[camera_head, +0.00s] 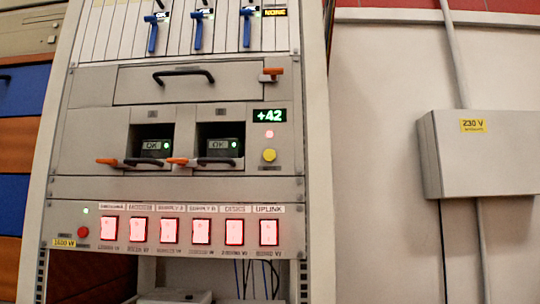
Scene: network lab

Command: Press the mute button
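A round yellow button (269,155) sits on the right side of the rack's middle panel. A small round red button (82,232) is at the left of the lower panel, below a green lamp (86,211). I can read no label saying mute on either button. Neither of my grippers is in view.
The rack (315,170) has two bays with orange-tipped levers (190,162), a drawer handle (184,75) and blue levers (197,32) above. Several lit red switches (200,231) line the lower panel. A grey 230 V box (485,152) is on the right wall.

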